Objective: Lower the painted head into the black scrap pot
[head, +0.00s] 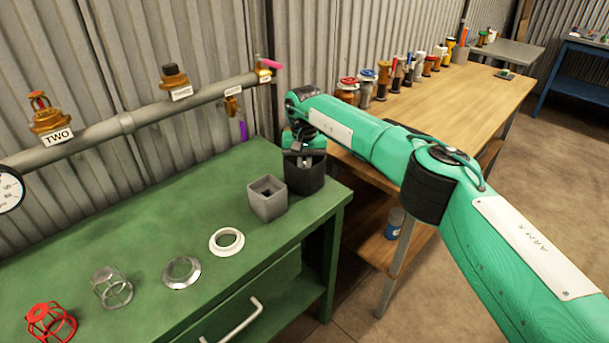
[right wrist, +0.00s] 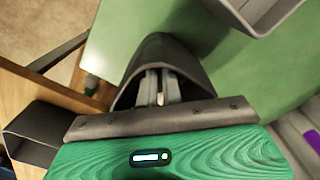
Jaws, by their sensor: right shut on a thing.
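The black scrap pot (head: 306,182) stands at the far right corner of the green bench, and its dark wall shows in the right wrist view (right wrist: 190,50). My right gripper (head: 303,160) points down over the pot's mouth. In the right wrist view its two grey fingers (right wrist: 161,88) reach into the pot opening, close together. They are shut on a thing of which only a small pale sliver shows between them. I take this for the painted head, but its shape and paint are hidden. My left gripper is in neither view.
A grey square holder (head: 267,198) stands close to the pot's left. A white ring (head: 227,242), a metal ring (head: 181,272), a clear cage (head: 112,288) and a red cage (head: 50,323) lie along the green bench (head: 150,225). A pipe (head: 140,118) runs along the wall behind.

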